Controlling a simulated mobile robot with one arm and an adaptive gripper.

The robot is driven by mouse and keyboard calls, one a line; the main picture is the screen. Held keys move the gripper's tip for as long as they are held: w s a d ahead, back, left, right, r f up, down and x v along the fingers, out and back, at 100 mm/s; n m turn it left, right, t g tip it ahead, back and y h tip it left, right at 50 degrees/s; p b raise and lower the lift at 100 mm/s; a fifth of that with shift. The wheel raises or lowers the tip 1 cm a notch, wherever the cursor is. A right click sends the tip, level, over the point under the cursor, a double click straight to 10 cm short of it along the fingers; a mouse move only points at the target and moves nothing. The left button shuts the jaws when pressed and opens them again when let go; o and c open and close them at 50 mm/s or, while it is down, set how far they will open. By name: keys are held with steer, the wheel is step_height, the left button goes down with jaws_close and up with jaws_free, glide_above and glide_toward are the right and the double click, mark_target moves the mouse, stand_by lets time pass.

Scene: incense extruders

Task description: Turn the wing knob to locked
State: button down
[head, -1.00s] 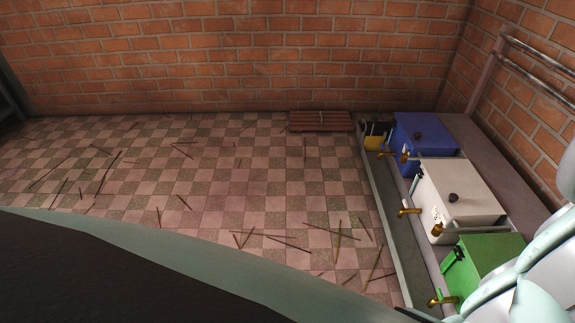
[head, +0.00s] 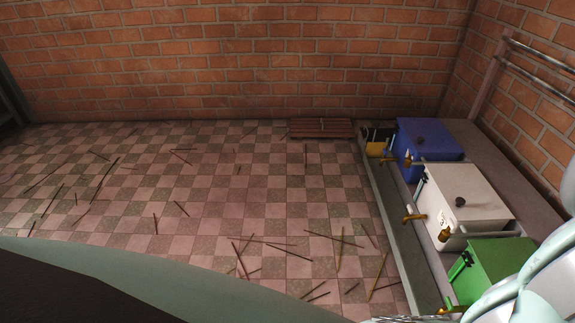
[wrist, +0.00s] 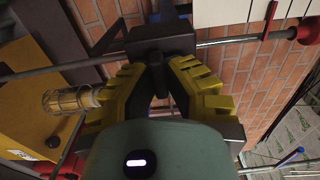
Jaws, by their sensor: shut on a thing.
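In the wrist view, my gripper (wrist: 157,65) has yellow padded fingers that come together on a small dark part (wrist: 157,80). This part lies between the fingertips beneath a dark block on a metal rod. It may be the wing knob, but its wings and its setting cannot be made out. In the head view, the extruders stand in a row at the right: a blue one (head: 428,140), a white one (head: 470,205) and a green one (head: 497,260). My pale arm covers part of the green one, and my gripper is hidden there.
A yellow housing (wrist: 35,100) with a ribbed brass-coloured fitting (wrist: 70,101) is close to the left of my gripper. The metal rod (wrist: 235,41) crosses behind it. A low wooden pallet (head: 320,128) lies by the brick wall. Incense sticks are scattered over the open checkered floor (head: 210,190).

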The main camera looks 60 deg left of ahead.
steer(key=shift+f, duration=0.1)
stand_by(0.3)
steer(key=c, duration=1)
jaws_free()
steer(key=shift+v, duration=3.75)
